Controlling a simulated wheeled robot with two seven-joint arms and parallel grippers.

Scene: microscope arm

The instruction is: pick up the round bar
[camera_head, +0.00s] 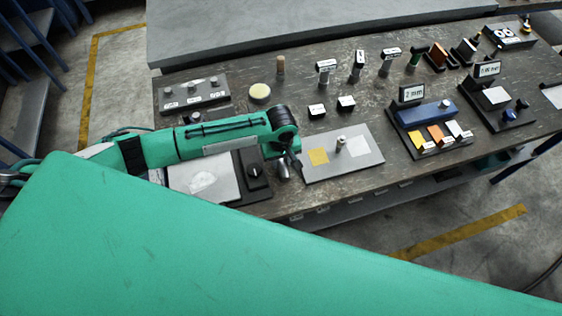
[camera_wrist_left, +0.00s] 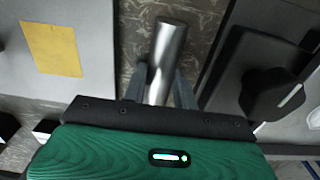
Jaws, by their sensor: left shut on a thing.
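The round bar (camera_wrist_left: 170,48) is a smooth silver metal cylinder, seen in the left wrist view between the two fingers of my left gripper (camera_wrist_left: 160,86). The gripper is shut on it, and the bar's end sticks out past the fingertips. In the head view my left gripper (camera_head: 287,160) is over the front part of the bench, between the grey plate and the black knob box. The bar (camera_head: 284,172) shows there only as a small silver piece below the wrist. I cannot tell whether it touches the bench. My right gripper is not in view.
The grey plate (camera_head: 365,160) with a yellow square and a small upright metal post (camera_head: 340,143) is close on the right. A black knob box (camera_head: 254,175) and a pale-topped unit (camera_head: 200,178) are on the left. Labelled blocks and fixtures stand farther back and right.

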